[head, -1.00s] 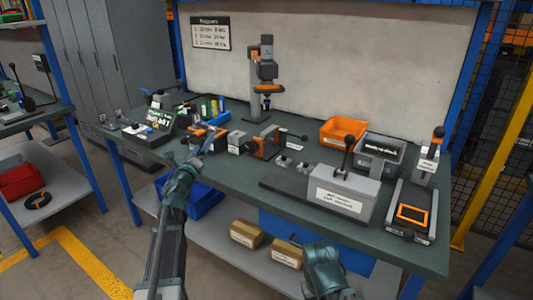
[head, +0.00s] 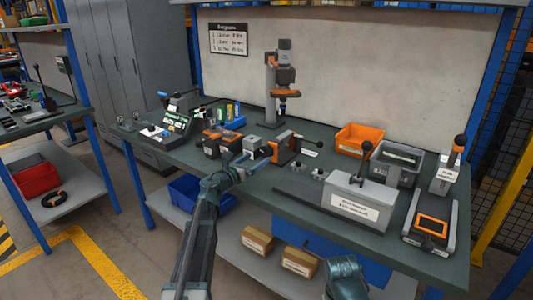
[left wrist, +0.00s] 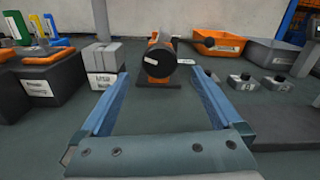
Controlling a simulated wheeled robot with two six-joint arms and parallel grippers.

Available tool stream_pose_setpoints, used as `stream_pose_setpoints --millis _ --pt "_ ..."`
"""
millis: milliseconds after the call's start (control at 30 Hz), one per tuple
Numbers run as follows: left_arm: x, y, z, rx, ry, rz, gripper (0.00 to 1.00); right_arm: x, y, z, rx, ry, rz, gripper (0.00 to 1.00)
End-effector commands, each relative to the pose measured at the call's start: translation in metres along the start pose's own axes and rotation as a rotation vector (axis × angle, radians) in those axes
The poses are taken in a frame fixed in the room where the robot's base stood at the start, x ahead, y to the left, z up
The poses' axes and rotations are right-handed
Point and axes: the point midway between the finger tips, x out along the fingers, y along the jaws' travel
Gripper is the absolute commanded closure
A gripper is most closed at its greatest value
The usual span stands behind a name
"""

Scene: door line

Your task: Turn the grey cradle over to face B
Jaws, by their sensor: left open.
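My left gripper (head: 257,158) is open at the front of the bench. Its two blue fingers also show in the left wrist view (left wrist: 158,76), with nothing between them. Ahead of the gap is an orange-framed fixture (head: 285,148) with a dark round end (left wrist: 159,62) facing me and a small white label beside it. A grey block (head: 252,143) with a white label stands left of it, and shows in the left wrist view (left wrist: 103,64). I cannot tell surely which part is the grey cradle, and no face letter is readable. My right gripper is out of view.
An orange bin (head: 358,139) and a grey bin (head: 398,163) stand at the back right. A grey lever box (head: 358,198) is at front right. Dark orange-topped boxes (head: 221,143) stand left. A press (head: 283,80) rises behind. Small grey pieces (left wrist: 240,82) lie right of the fixture.

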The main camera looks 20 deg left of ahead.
Motion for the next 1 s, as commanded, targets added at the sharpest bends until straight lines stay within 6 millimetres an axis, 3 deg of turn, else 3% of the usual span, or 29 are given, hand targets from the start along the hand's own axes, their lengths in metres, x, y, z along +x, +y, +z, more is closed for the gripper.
stream_pose_setpoints --millis 100,400,867,1000 --pt "0.028 0.002 0.0 -0.001 0.0 -0.001 0.01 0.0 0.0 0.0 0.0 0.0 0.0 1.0" --pt "0.066 0.001 0.0 -0.001 0.0 0.0 0.01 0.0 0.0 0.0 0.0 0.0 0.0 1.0" --pt "0.074 0.0 0.0 -0.001 -0.001 0.001 0.01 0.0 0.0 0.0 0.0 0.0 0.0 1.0" --pt "0.073 0.0 0.0 -0.001 -0.001 0.001 0.26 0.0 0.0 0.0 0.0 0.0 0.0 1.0"
